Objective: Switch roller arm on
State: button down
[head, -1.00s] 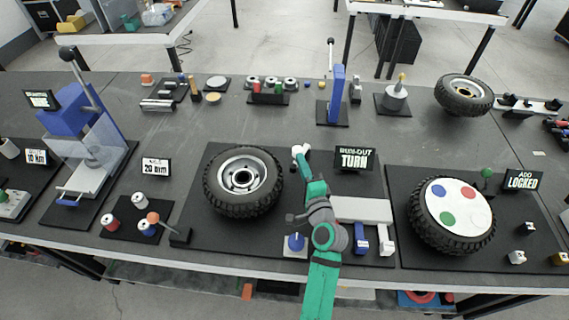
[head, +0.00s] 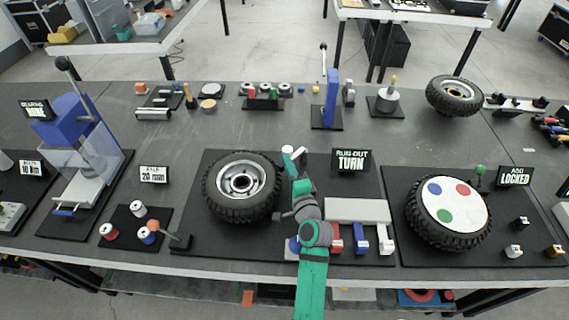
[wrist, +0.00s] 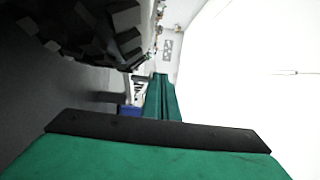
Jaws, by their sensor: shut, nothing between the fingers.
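Red (head: 336,240), blue (head: 360,238) and white (head: 386,240) blocks stand before a pale grey bar (head: 357,211). A blue knob (head: 293,245) is partly hidden by my green arm. My gripper (head: 301,187) is right of the tyre. In the wrist view its green fingers (wrist: 162,98) are together and empty.
A wheel with coloured discs (head: 448,212) stands at right by the "LOCKED" sign (head: 515,176). A blue press (head: 75,125) is at left, spools (head: 137,209) nearer. A blue post (head: 331,100) stands behind. The table between the station and the back row is clear.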

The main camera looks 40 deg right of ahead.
jog(key=shift+w+a, duration=0.2)
jog(key=shift+w, duration=0.05)
jog(key=v, duration=0.8)
jog(key=shift+d, duration=0.3)
jog(key=shift+d, duration=0.1)
dwell(0.4)
